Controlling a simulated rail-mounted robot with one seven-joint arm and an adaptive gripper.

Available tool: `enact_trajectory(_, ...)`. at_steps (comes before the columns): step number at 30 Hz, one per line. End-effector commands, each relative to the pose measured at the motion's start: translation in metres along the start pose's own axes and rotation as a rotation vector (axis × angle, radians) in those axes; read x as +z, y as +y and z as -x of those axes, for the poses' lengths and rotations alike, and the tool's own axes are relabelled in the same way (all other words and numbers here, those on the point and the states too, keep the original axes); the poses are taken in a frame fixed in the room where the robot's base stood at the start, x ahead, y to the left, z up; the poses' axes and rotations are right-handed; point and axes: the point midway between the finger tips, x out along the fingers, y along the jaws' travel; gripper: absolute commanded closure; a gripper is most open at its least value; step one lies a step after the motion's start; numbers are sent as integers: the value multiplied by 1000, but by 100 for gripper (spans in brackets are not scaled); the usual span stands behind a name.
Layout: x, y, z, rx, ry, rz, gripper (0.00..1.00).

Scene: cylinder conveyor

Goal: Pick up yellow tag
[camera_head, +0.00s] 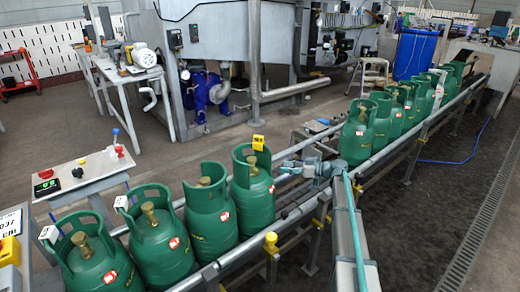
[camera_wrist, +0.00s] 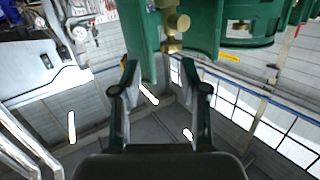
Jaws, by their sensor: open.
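A small yellow tag (camera_head: 258,143) with dark markings sits at the top of the collar of a green gas cylinder (camera_head: 251,200) on the conveyor. My gripper (camera_wrist: 160,66) is open and empty in the wrist view. Its two dark fingers stand apart, with part of a green cylinder collar (camera_wrist: 140,40) and a brass valve (camera_wrist: 174,22) showing between and beyond them. Contact with the collar cannot be told. The wrist picture looks upside down. The yellow tag is not clearly seen there. In the head view my arm (camera_head: 345,215) reaches in from the bottom right, near the tagged cylinder's right side.
Several green cylinders stand in a row on the conveyor (camera_head: 390,155), left and right of a gap. White tags (camera_head: 48,234) sit on the left cylinders. A small table (camera_head: 85,172) with buttons stands at left. A blue barrel (camera_head: 414,54) stands at the back.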

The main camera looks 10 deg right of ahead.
Motion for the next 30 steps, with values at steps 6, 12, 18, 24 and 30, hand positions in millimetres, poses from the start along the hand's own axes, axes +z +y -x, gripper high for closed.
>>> enact_trajectory(6, -86, 50, -16, 48, 125, 64, 56)
enact_trajectory(12, -103, 56, -27, 56, 149, 72, 56)
enact_trajectory(18, -107, 57, -54, 55, 148, 71, 56)
enact_trajectory(24, -109, 58, -73, 56, 147, 71, 56)
enact_trajectory(30, -112, 59, -87, 55, 146, 71, 56)
